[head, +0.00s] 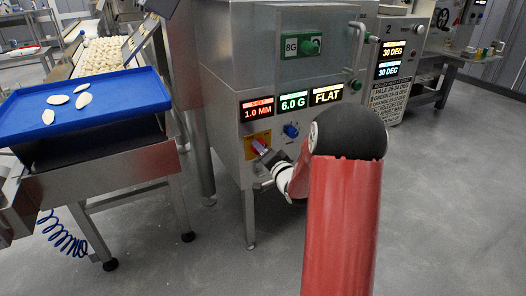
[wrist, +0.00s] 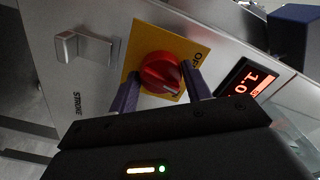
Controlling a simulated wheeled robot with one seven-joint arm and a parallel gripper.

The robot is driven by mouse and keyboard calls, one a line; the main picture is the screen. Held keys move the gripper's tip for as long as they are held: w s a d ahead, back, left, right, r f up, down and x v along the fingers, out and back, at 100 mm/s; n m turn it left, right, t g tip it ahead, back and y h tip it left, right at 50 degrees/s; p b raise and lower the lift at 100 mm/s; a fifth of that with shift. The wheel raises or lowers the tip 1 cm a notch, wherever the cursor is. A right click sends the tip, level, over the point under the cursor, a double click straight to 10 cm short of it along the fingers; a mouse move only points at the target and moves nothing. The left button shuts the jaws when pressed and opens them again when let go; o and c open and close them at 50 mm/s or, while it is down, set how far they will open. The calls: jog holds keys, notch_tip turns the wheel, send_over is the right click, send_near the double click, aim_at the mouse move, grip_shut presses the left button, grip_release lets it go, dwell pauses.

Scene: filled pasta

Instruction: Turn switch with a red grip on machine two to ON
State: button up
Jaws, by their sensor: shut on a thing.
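The red switch grip (wrist: 160,72) sits on a yellow plate (wrist: 143,36) on a steel panel. My gripper (wrist: 162,78) has one purple finger on each side of the grip and is shut on it. A small pale mark shows at the grip's lower right edge. Lettering starting with "O" is at the plate's right side, but the full word is hard to read. In the head view, the yellow plate (head: 257,141) is under the "1.0 MM" display, and my gripper (head: 264,152) reaches it from the right. My arm hides part of the machine front.
A blue knob (head: 291,130) is right of the plate. A metal handle (wrist: 85,47) stands out near the word "STROKE". A blue tray (head: 100,98) with pasta pieces is at left. A panel marked "2" (head: 388,29) stands at right. Floor at right is clear.

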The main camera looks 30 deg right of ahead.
jog(key=shift+r+m+p, duration=0.15)
jog(key=shift+m+p, duration=1.25)
jog(key=shift+m, duration=1.8)
jog(key=o, duration=1)
jog(key=shift+c, duration=0.2)
jog(key=s, duration=0.7)
jog(key=shift+s, duration=0.4)
